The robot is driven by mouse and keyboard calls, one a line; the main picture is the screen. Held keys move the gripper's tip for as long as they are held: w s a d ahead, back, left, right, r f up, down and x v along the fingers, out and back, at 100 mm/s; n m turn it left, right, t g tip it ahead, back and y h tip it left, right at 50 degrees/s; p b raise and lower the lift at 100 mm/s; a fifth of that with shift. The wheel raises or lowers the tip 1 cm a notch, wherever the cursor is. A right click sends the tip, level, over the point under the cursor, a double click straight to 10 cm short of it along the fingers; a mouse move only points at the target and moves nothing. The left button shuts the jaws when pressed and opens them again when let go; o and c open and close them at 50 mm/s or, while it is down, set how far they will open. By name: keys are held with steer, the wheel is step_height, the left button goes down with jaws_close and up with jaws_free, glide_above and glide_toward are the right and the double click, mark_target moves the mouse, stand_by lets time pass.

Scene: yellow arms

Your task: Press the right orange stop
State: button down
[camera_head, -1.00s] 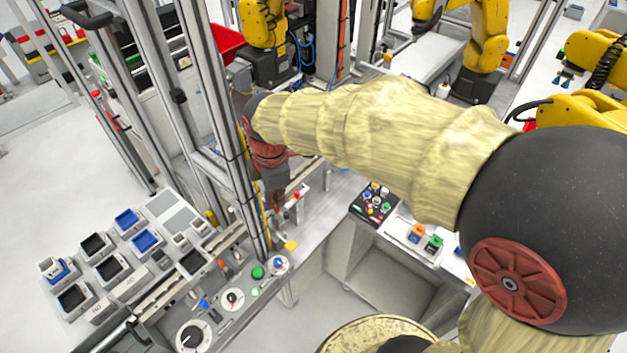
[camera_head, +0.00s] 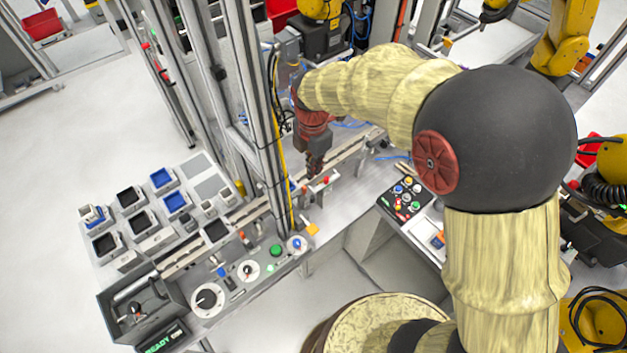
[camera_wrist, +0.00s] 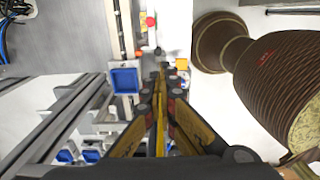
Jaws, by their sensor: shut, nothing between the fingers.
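An orange-red knob (camera_head: 242,236) stands on the near bench edge. A red-topped part (camera_head: 325,181) stands further right beside the rail. I cannot tell which of these is the right orange stop. My gripper (camera_head: 314,170) is shut and empty, pointing down above the rail, just behind the red-topped part. In the wrist view my gripper (camera_wrist: 163,70) has its fingers together, and a red knob (camera_wrist: 151,21) lies beyond the tips.
A metal post (camera_head: 268,130) stands left of my gripper. Blue and black trays (camera_head: 177,202) cover the bench's left part. A green button (camera_head: 276,250) and dials (camera_head: 207,299) line the front edge. A black button panel (camera_head: 405,197) lies to the right.

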mark_target(313, 199)
step_height(313, 199, down, 13)
steer(key=shift+f, duration=0.1)
stand_by(0.3)
steer(key=shift+f+b, duration=0.8)
steer(key=shift+f, duration=0.7)
steer(key=shift+r, duration=0.15)
steer(key=shift+a+r+p, duration=0.1)
steer(key=shift+r+p, duration=0.25)
steer(key=shift+p, duration=0.05)
step_height(313, 199, up, 13)
steer(key=p, duration=0.1)
steer(key=shift+r, duration=0.15)
